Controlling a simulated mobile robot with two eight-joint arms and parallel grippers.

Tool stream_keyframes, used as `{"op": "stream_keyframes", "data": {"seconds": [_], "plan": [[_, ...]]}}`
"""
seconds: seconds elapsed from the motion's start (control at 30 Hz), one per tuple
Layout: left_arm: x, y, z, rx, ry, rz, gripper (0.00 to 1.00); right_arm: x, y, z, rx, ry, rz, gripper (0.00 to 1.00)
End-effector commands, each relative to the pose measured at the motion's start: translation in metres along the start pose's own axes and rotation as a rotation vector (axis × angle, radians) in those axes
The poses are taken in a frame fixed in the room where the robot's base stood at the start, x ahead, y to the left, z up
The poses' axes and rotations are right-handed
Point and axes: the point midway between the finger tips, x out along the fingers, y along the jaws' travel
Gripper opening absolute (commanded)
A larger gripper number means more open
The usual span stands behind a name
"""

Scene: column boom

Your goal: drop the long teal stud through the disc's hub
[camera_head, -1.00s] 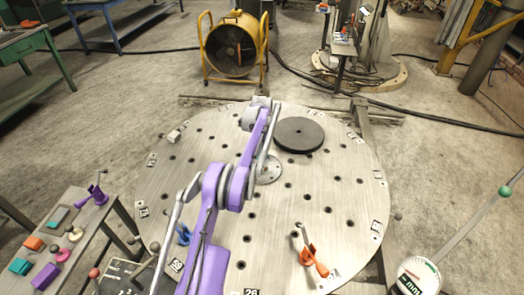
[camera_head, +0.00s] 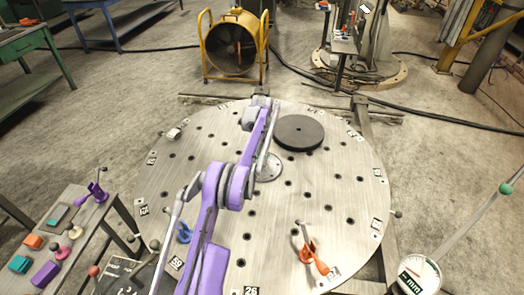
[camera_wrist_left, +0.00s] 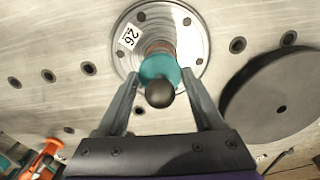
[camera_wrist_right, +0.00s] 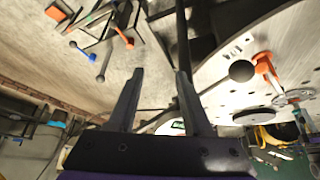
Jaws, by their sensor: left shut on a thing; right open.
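My left gripper (camera_wrist_left: 160,78) is shut on the teal stud (camera_wrist_left: 155,68), which has a dark ball at its near end. In the left wrist view the stud is seen nearly end-on in front of a round bolted metal hub (camera_wrist_left: 196,45); its far end is hidden, so I cannot tell if it enters the hub. The hub also shows in the head view (camera_head: 270,170), at the middle of the big round plate (camera_head: 330,235). A dark disc (camera_head: 299,132) with a small centre hole lies behind it, beside the gripper in the left wrist view (camera_wrist_left: 260,85). My right gripper (camera_wrist_right: 158,75) is open and empty.
An orange clamp (camera_head: 313,260) and a blue clamp (camera_head: 184,233) stand on the plate. A side bench (camera_head: 82,225) with small coloured parts is at left. A dial gauge (camera_head: 418,275) is at lower right. A yellow fan (camera_head: 234,45) stands behind.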

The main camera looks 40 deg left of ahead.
Motion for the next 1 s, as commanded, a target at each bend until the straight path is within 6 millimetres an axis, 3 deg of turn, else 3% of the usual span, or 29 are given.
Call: {"op": "stream_keyframes", "data": {"seconds": [1.0], "plan": [[0.015, 0.0, 0.0, 0.0, 0.0, 0.0, 0.11, 0.005, 0.0, 0.005, 0.0, -0.005, 0.0, 0.5]]}}
